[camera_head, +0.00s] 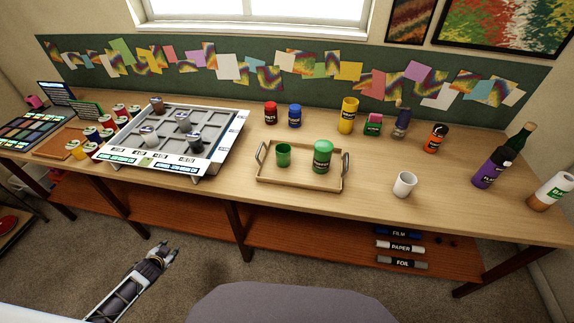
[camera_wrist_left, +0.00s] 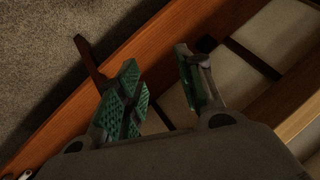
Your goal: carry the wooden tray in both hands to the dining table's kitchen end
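The wooden tray (camera_head: 298,182) lies on the long wooden table in the head view, with a grey handle at its left and right ends. A green cup (camera_head: 283,155) and a green jar with a pale green lid (camera_head: 323,157) stand in it. My left gripper (camera_head: 166,247) is low in front of the table, below its top and well left of the tray, touching nothing I can see. In the left wrist view its two fingers (camera_wrist_left: 160,88) are spread with nothing between them. My right gripper is not in view.
A white cup (camera_head: 405,184) stands right of the tray. A grey rack (camera_head: 178,138) with small pots stands to the left. Jars and bottles line the back and right, including a purple bottle (camera_head: 490,168). A lower shelf (camera_head: 330,238) holds several labelled rolls.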

